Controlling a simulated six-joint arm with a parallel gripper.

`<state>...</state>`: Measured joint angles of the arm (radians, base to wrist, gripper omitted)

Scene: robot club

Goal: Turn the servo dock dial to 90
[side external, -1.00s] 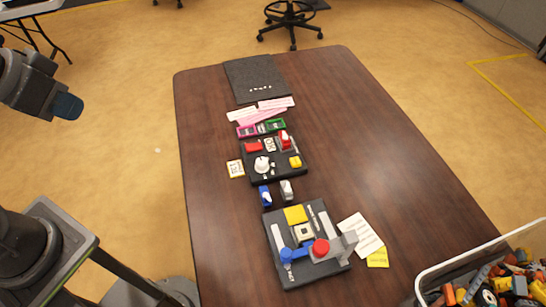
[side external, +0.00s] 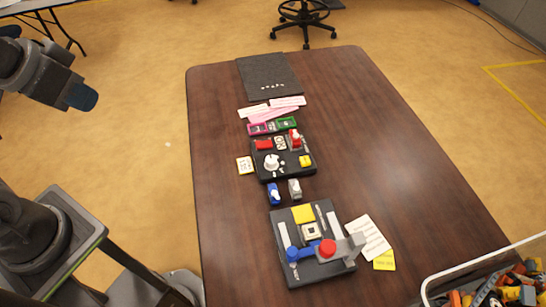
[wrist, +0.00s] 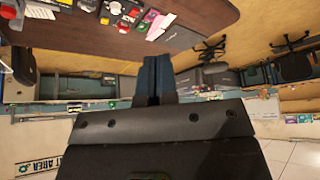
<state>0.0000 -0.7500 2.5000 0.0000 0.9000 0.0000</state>
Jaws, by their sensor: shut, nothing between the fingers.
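The servo dock is probably the black board (side external: 288,174) in the middle of the table. It carries a white round dial (side external: 271,162) at its left, a red block, a red lever part and a yellow block. The dial's pointer and markings are too small to read. My gripper (side external: 82,98) is at the upper left, in the air beyond the table's left edge and far from the dial. Its blue fingers are shut and empty; they show together in the wrist view (wrist: 154,78). The boards show only partly at the top of that view.
A second black board (side external: 292,276) with a blue lever, red knob and grey bracket stands nearer the camera. Blue and grey small parts (side external: 284,190) lie between the boards. A clear bin (side external: 428,292) of bricks is at lower right. The table's right side is clear.

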